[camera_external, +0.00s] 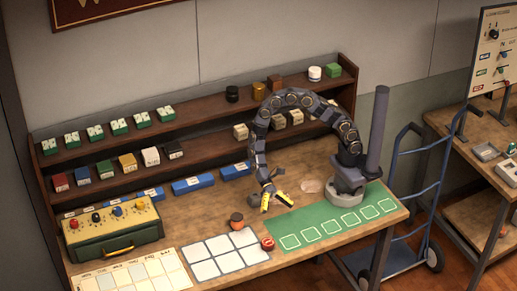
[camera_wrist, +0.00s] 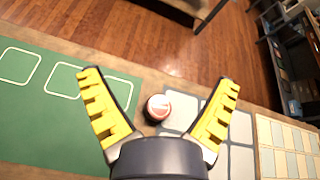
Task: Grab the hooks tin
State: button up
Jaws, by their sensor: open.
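A small round red tin (camera_external: 267,244) with a pale mark on its lid sits on the workbench between the white-squared card and the green mat. The red tin also shows in the wrist view (camera_wrist: 158,107), between my open fingers and apart from both. A dark round container with an orange-brown side (camera_external: 237,220) stands at the back edge of the card. I cannot read which one is the hooks tin. My gripper (camera_external: 278,209) is open and empty above the bench, behind and slightly right of the red tin. Its yellow fingers spread wide in the wrist view (camera_wrist: 160,76).
The green mat (camera_external: 325,229) and the white-squared card (camera_external: 222,252) lie flat. A green box with knobs (camera_external: 112,228) stands at the left. Blue boxes (camera_external: 193,184) line the bench's back. Shelves (camera_external: 200,117) hold small boxes and jars. A blue hand truck (camera_external: 412,190) stands at the right.

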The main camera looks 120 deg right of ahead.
aim_at(268, 244)
jog(key=w+d+f+m+t, duration=0.1)
jog(key=f+m, duration=0.1)
jog(key=f, duration=0.1)
jog(key=w+d+f+m+t, duration=0.1)
jog(key=d+f+m, duration=0.1)
jog(key=f, duration=0.2)
jog(key=w+d+f+m+t, duration=0.1)
jog(key=d+f+m+t, duration=0.1)
jog(key=f, duration=0.2)
jog(key=shift+w+f+m, duration=0.1)
jog(key=shift+f+m, duration=0.05)
jog(key=shift+m, duration=0.25)
jog(key=shift+a+f, duration=0.25)
jog(key=shift+h, duration=0.3)
jog(key=x, duration=0.7)
jog(key=shift+a+f, duration=0.1)
jog(key=c, duration=1.2)
